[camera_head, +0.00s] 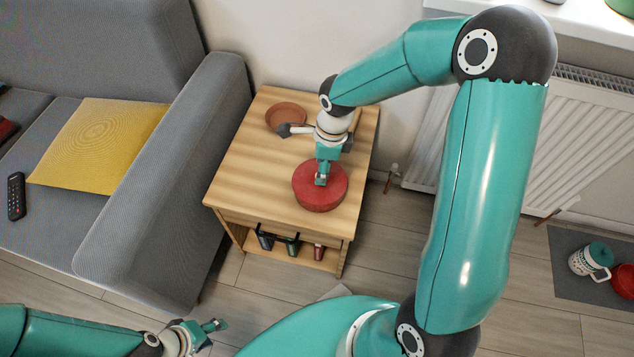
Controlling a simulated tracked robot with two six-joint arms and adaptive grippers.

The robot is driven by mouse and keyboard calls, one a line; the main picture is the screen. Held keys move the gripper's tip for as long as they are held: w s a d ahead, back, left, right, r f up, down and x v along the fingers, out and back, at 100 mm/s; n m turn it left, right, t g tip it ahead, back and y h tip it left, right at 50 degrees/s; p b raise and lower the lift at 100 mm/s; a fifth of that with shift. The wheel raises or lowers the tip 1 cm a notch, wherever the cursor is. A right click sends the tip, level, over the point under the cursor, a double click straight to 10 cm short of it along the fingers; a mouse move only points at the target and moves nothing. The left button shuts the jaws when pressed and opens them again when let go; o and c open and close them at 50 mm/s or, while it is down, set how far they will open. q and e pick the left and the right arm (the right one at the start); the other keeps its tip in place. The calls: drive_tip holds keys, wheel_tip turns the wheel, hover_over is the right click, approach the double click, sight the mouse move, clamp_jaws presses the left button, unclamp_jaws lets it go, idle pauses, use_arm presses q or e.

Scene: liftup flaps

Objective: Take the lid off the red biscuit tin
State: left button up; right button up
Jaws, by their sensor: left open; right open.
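The round red biscuit tin (309,198) stands upright on the wooden side table (243,178), near its front right part. Its red lid (335,186) is on top. My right gripper (321,181) reaches down from above and is over the lid, with its fingertips at or just above the lid's middle. I cannot tell whether they touch it. The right gripper is open, and it hides part of the lid. My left gripper (216,326) is open and empty, low over the floor at the bottom of the view, well away from the tin.
A brown dish (285,115) sits at the table's back left. Several dark and red items hang or stand on the lower shelf (290,262). A grey sofa (165,150) borders the table on the left. A radiator (580,130) and a mat with mugs (570,280) are on the right.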

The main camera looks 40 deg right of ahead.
sight(304, 176)
drive_tip(key=f, duration=0.3)
drive_tip(key=shift+w+a+f+b, duration=0.15)
drive_tip(key=shift+w+f+b, duration=0.1)
drive_tip(key=shift+b, duration=0.1)
drive_tip(key=shift+s, duration=0.1)
clamp_jaws()
drive_tip(key=shift+r, duration=0.15)
